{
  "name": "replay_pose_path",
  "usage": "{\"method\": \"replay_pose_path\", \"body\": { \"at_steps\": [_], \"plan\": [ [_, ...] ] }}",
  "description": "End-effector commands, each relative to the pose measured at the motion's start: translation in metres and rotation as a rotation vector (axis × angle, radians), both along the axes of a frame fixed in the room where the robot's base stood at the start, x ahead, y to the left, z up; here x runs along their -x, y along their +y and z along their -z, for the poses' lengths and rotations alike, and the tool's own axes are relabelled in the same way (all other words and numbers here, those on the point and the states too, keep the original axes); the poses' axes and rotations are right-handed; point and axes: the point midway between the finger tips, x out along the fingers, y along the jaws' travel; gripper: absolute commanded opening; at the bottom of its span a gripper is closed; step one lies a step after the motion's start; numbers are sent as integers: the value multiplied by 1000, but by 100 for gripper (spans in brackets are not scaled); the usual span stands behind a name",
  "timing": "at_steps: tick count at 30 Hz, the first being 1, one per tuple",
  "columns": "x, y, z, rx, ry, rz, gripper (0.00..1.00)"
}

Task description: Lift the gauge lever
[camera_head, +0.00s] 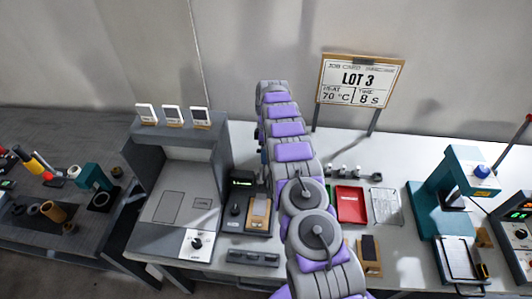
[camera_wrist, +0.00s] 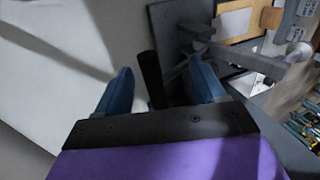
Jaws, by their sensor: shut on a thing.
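In the wrist view, my gripper (camera_wrist: 160,82) has two blue fingers on either side of a dark upright lever handle (camera_wrist: 150,72). The fingers are shut on this handle, though a gap seems to show beside the left finger. A dark grey gauge body (camera_wrist: 172,22) with a grey arm stands just beyond the fingers. In the head view, a dark device with a green display (camera_head: 242,182) stands on the bench just left of my arm. My arm hides the fingers and the lever there.
A large grey machine (camera_head: 180,190) stands left of the device. A wooden-framed pad (camera_head: 258,213) lies close to my arm.

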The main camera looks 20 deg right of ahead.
Motion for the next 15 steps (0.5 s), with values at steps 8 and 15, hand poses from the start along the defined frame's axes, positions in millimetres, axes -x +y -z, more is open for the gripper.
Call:
{"method": "replay_pose_path", "body": {
  "at_steps": [8,15],
  "plan": [
    [-2,-4,-11,3,-2,1,43],
    [-8,-6,-55,3,-13,1,40]
  ]
}}
